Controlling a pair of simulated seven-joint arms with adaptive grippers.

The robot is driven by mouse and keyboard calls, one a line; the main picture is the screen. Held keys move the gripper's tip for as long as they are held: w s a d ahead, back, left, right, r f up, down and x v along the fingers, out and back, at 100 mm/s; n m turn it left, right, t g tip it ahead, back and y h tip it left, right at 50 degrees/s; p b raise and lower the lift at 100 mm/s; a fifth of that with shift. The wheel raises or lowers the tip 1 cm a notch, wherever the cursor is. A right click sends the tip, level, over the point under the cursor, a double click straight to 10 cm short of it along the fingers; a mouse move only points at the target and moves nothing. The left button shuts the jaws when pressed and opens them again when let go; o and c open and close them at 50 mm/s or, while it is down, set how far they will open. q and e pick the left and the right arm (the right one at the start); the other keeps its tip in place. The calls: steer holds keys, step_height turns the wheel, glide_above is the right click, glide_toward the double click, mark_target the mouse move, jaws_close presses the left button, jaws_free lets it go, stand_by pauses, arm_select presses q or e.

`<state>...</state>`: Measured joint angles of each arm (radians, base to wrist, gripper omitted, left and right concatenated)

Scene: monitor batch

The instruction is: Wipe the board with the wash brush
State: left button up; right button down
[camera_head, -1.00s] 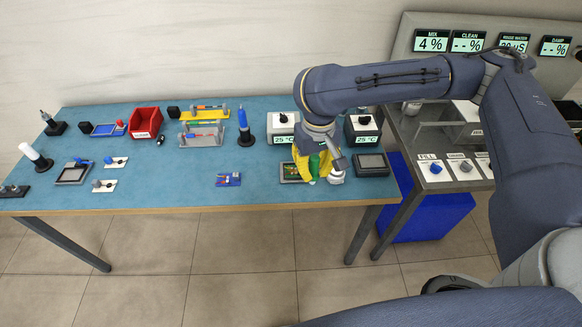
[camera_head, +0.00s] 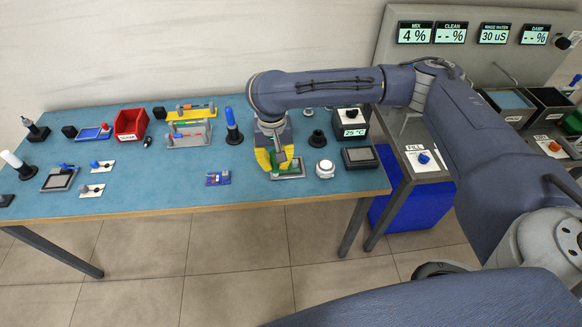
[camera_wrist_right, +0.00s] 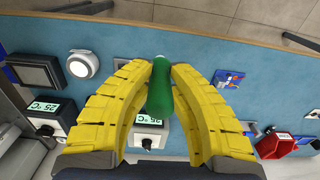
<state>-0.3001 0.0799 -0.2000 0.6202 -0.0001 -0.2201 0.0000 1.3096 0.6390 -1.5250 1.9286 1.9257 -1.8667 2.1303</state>
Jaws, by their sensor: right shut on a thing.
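My right gripper (camera_head: 279,170) has yellow fingers shut on a green-handled brush (camera_wrist_right: 160,92), which I take for the wash brush. The handle stands between the fingers in the right wrist view, and its far end is pale. The brush's working end is too small to make out in the head view. I cannot tell whether the brush touches the board. My left gripper is not in view.
A white round device (camera_head: 325,169) and a dark-screened box (camera_head: 360,158) stand right of the board. A black round holder (camera_head: 317,139) and a 25 °C unit (camera_head: 350,131) are behind. A blue fixture (camera_head: 217,178) lies left, with free table between.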

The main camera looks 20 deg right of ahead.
steer(key=w+d+f+m, duration=0.3)
steer(key=w+m, duration=0.3)
steer(key=w, duration=0.4)
steer(key=shift+a+f, duration=0.15)
steer(key=shift+f, duration=1.35)
steer(key=shift+a+f, duration=0.1)
steer(key=shift+f, duration=1.35)
steer(key=shift+f, duration=0.55)
steer(key=shift+s+d, duration=0.25)
steer(key=shift+d, duration=0.75)
steer(key=shift+s+d, duration=0.3)
steer(key=shift+d, duration=0.65)
steer(key=shift+s+d, duration=0.25)
steer(key=shift+d, duration=0.75)
steer(key=shift+a+f, duration=0.1)
steer(key=shift+a, duration=0.05)
